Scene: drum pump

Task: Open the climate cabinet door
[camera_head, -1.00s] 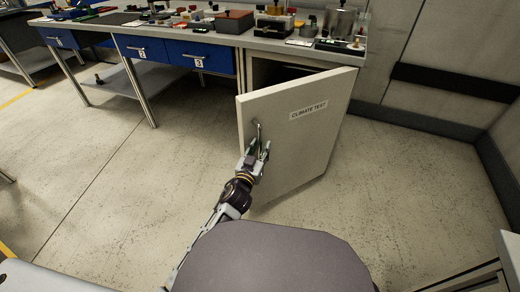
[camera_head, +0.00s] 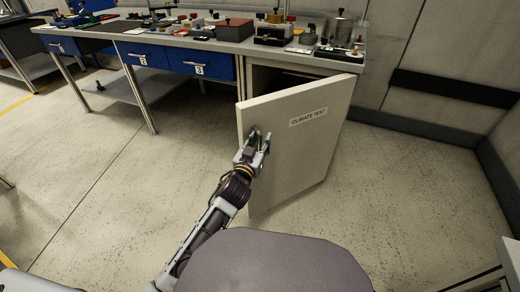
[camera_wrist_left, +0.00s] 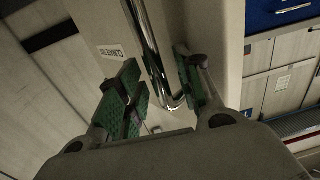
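The climate cabinet door (camera_head: 300,150), a pale panel with a "CLIMATE TEST" label, stands swung partly open, with a dark gap above its top edge. My left gripper (camera_head: 262,138) is at the handle near the door's left edge and mostly hides it in the head view. In the left wrist view, the chrome bar handle (camera_wrist_left: 155,55) runs between the two green-padded fingers of my left gripper (camera_wrist_left: 158,90). The fingers are apart, with visible room on both sides of the bar. My right gripper is not in view.
A workbench (camera_head: 190,38) with blue drawers (camera_head: 200,65) and several parts on top runs along the back. Grey wall panels (camera_head: 450,80) stand at the right. The floor (camera_head: 90,190) left of the door is clear.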

